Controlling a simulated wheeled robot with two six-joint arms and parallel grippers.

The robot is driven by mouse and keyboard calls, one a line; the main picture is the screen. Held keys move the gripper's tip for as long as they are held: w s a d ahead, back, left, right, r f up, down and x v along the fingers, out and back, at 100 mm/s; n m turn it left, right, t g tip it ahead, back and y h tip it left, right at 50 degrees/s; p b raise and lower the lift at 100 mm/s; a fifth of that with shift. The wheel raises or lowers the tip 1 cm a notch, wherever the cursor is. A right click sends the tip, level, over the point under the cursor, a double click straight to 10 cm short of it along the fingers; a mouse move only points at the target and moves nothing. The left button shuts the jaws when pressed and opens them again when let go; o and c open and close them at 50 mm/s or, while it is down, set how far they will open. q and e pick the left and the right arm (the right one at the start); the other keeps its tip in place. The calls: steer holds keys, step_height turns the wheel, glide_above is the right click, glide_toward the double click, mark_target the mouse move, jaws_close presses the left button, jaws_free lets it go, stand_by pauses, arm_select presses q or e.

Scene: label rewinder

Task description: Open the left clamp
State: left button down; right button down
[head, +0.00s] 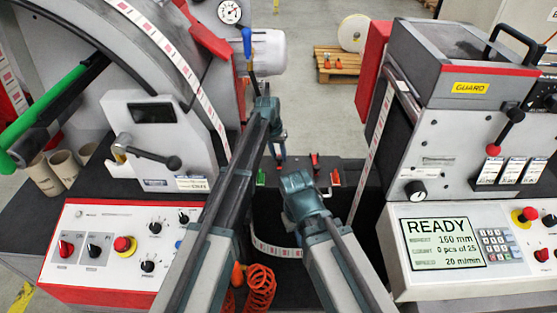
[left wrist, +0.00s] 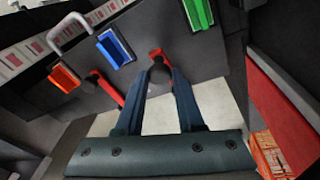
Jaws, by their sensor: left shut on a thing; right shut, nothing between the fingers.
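The left clamp shows in the left wrist view as a short red lever (left wrist: 156,53) with a dark round knob (left wrist: 160,73). My left gripper (left wrist: 160,80) is shut on this knob, one finger on either side. In the head view my left gripper (head: 280,155) points down at the dark splice table, between a green block (head: 260,178) and another red lever (head: 315,160); its fingers hide the left clamp there. That other lever also shows in the left wrist view (left wrist: 106,86). My right gripper (head: 299,190) is low over the table, apart from the clamps, shut and empty; its fingertips are mostly hidden.
A blue block (left wrist: 115,47) and an orange block (left wrist: 64,77) sit near the levers. The label web (head: 372,150) runs down close by on the right. Control panels (head: 120,275) and the guarded unit (head: 455,110) flank the table. A coiled orange hose (head: 260,288) hangs in front.

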arm_select(q)
steer(key=shift+w+r+p, duration=0.6)
steer(key=shift+w+r, duration=0.15)
steer(key=shift+w, duration=0.15)
steer(key=w+r+p, duration=0.2)
steer(key=w, duration=0.4)
steer(key=shift+w, duration=0.25)
steer(key=c, duration=1.5)
jaws_free()
steer(key=shift+w+a+f, duration=0.1)
steer(key=shift+f, duration=0.05)
steer(key=shift+o, duration=1.3)
steer(key=shift+a, duration=0.15)
steer(key=shift+o, duration=1.2)
steer(key=o, duration=0.5)
steer(key=shift+s, duration=0.2)
steer(key=shift+c, duration=0.2)
steer(key=shift+d, duration=0.2)
